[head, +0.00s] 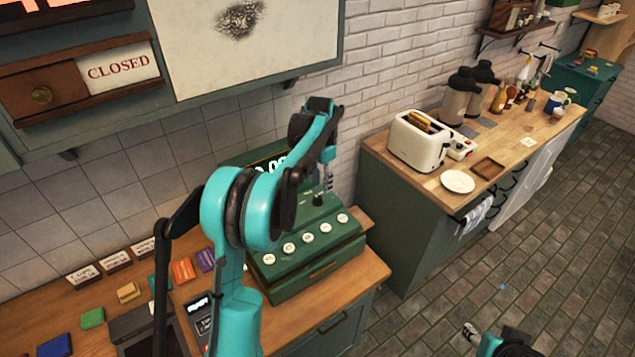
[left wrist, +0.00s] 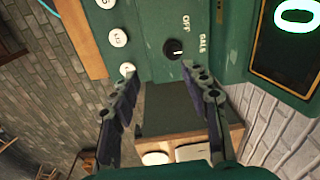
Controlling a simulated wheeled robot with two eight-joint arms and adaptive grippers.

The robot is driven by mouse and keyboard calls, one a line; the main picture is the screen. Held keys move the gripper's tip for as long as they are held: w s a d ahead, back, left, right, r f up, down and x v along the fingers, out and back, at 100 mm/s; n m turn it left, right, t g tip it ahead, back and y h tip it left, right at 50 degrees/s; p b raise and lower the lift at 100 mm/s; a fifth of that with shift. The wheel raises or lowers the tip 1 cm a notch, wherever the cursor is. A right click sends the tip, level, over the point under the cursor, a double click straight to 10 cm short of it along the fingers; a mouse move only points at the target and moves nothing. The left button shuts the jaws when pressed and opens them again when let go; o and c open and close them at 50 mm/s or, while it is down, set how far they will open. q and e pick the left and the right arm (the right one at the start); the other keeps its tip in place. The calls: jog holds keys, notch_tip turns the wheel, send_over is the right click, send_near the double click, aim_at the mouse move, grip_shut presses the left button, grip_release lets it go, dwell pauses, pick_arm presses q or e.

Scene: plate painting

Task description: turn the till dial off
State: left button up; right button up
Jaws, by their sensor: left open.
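The green till (head: 312,278) stands on the wooden counter, with round white keys on its front. Its black dial (left wrist: 174,49) shows in the left wrist view beside the words OFF and SALE. A pale mark is on the dial, but I cannot tell surely which word it points to. In the head view the dial (head: 318,200) is a small dark knob on the till's top. My left gripper (head: 327,182) is above the till near the dial. Its fingers (left wrist: 163,88) are apart and empty, not touching the dial. My right gripper (head: 470,331) shows partly at the bottom edge.
The till's lit display (head: 270,160) is partly hidden behind my left arm. Coloured blocks (head: 183,270) and a card reader (head: 198,312) lie left of the till. A toaster (head: 418,140) stands on the other counter. A CLOSED sign (head: 119,67) hangs above.

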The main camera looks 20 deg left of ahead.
aim_at(318, 198)
pick_arm(q)
jog(key=shift+w+a+f+m+g+p, duration=0.15)
jog(key=shift+w+a+f+p, duration=0.2)
jog(key=shift+w+a, duration=0.15)
jog(key=shift+w+a+f+m+g+p, duration=0.2)
jog(key=shift+w+a+f, duration=0.2)
jog(key=shift+w, duration=0.2)
jog(key=shift+a+f, duration=0.15)
jog(key=shift+f, duration=0.1)
notch_tip(318, 198, down, 8)
jog(key=shift+r, duration=0.15)
grip_shut()
